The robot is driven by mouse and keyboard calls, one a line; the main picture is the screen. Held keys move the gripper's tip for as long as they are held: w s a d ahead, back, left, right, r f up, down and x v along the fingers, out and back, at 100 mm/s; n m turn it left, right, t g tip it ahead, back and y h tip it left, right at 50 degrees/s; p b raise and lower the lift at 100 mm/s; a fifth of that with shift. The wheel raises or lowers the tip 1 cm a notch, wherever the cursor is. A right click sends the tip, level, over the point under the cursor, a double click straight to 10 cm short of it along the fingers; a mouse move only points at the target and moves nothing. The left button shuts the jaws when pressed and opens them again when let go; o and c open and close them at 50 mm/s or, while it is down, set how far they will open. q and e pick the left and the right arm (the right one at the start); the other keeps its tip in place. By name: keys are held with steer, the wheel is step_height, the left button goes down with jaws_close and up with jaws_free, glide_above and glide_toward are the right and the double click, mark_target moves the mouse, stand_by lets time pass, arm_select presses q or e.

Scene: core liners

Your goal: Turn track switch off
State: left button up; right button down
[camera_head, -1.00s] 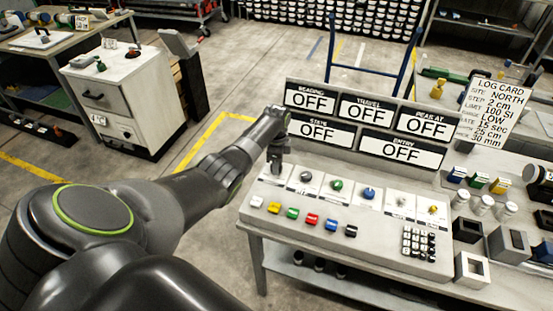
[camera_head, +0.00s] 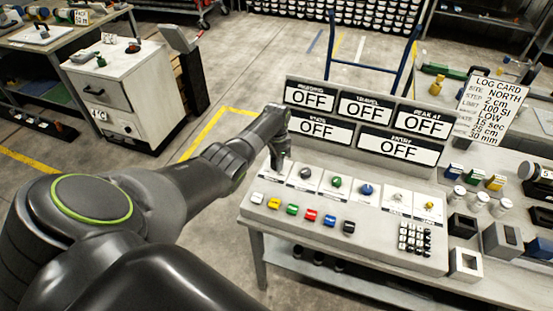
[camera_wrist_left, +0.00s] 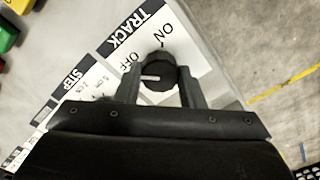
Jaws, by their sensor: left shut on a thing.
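The track switch is a dark round knob (camera_wrist_left: 159,72) with a white pointer line, on a white plate lettered TRACK, ON and OFF in the left wrist view. Its pointer line lies toward the picture's left, on the OFF side. My left gripper (camera_wrist_left: 161,86) has one finger on each side of the knob and is shut on it. In the head view my left gripper (camera_head: 279,163) reaches down to the left end of the grey control panel (camera_head: 380,238), and it hides the knob there. My right gripper is not in view.
Other knobs, including a green one (camera_head: 335,182) and a blue one (camera_head: 366,189), sit right of the gripper. Coloured buttons line the panel's front, with a keypad (camera_head: 414,238) at right. Display signs reading OFF (camera_head: 313,98) stand behind. A log card (camera_head: 490,108) stands at right.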

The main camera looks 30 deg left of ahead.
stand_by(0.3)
arm_select(q)
steer(key=o, duration=1)
steer(key=shift+r, duration=0.5)
step_height(320, 180, up, 16)
steer(key=b, duration=0.1)
steer(key=shift+r, duration=0.25)
